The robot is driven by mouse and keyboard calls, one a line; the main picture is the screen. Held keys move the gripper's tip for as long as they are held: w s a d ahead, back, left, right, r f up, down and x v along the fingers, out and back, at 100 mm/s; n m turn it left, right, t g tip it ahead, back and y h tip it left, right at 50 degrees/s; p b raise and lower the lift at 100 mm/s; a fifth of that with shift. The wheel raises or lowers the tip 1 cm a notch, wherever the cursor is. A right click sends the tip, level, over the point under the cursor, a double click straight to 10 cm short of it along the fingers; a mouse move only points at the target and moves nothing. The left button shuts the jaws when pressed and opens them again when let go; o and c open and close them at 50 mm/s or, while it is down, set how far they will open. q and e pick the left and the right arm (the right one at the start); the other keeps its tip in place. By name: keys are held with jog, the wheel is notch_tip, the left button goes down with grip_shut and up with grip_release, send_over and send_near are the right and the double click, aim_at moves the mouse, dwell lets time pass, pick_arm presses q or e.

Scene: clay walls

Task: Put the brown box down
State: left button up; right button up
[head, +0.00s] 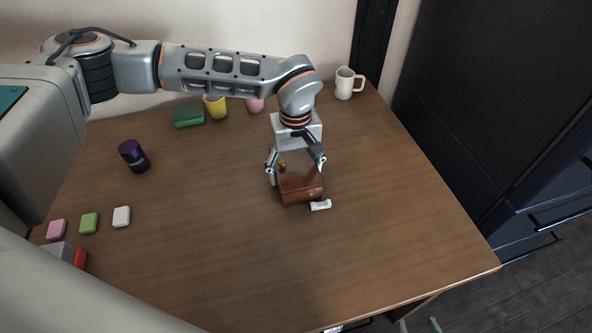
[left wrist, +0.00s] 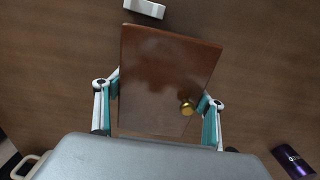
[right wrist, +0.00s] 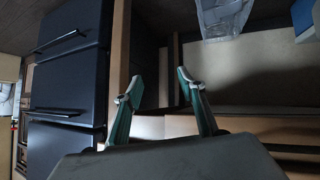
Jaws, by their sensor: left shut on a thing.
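The brown box (head: 301,190) is a glossy wooden block with a small brass knob, near the middle of the table (head: 215,255). My left gripper (head: 296,166) comes down from above and is shut on the box, one finger on each side. In the left wrist view the box (left wrist: 165,75) fills the space between the fingers, with the knob (left wrist: 187,107) near the right finger. I cannot tell whether its underside touches the table. My right gripper (right wrist: 160,95) is open and empty, pointing at shelving away from the tabletop.
A small white piece (head: 320,205) lies close beside the box. A white mug (head: 347,83), yellow cup (head: 215,106), green block (head: 188,115) and purple can (head: 134,156) stand farther off. Small blocks (head: 89,222) lie at the left. The table's right side is clear.

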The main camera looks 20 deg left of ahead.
dwell(0.3)
pick_arm(q)
jog(key=o, duration=1.3)
jog(key=shift+f, duration=0.1)
